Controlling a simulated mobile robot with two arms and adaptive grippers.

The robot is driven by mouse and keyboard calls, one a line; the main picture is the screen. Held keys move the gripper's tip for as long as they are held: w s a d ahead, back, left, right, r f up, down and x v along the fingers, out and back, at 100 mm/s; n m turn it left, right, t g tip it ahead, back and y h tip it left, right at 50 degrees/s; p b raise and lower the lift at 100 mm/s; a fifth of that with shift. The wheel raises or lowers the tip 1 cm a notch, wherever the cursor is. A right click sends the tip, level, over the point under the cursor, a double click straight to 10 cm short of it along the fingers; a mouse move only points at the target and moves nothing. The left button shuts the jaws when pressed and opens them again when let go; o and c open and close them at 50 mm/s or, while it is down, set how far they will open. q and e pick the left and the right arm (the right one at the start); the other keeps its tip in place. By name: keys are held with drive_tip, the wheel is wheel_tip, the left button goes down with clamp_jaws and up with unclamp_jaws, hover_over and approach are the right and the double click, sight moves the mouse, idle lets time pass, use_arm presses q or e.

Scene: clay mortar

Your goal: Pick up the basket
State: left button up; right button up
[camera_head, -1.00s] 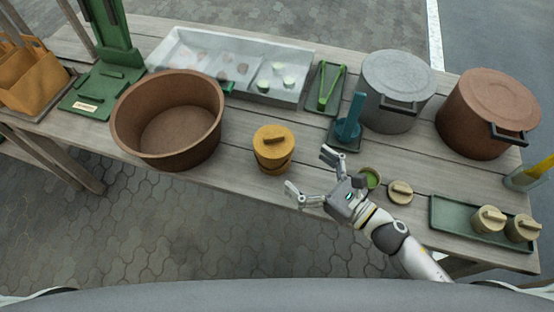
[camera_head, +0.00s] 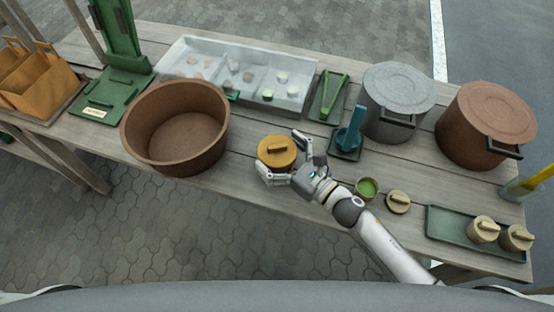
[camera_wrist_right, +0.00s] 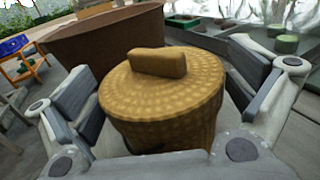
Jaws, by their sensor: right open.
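The basket (camera_head: 277,150) is a round, woven, yellow-brown container with a lid and a block-shaped handle on top. It stands upright near the front edge of the table, right of the big brown tub. My right gripper (camera_head: 284,162) is open around it, with one finger on its front side and the other on its right side. In the right wrist view the basket (camera_wrist_right: 163,92) sits between the two open fingers of the gripper (camera_wrist_right: 165,110). Gaps seem to show beside the lid; contact lower down is hidden. My left gripper is not in view.
The big brown tub (camera_head: 175,95) stands close on the left. A clear divided tray (camera_head: 217,70) lies behind. A teal tool (camera_head: 350,130), a small cup of green paste (camera_head: 366,188) and a small round lid (camera_head: 398,201) are to the right. Two lidded pots stand at the back right.

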drive_tip(key=shift+c, duration=0.3)
drive_tip(key=c, duration=1.1)
drive_tip(key=shift+o, duration=0.2)
drive_tip(key=shift+r, duration=0.1)
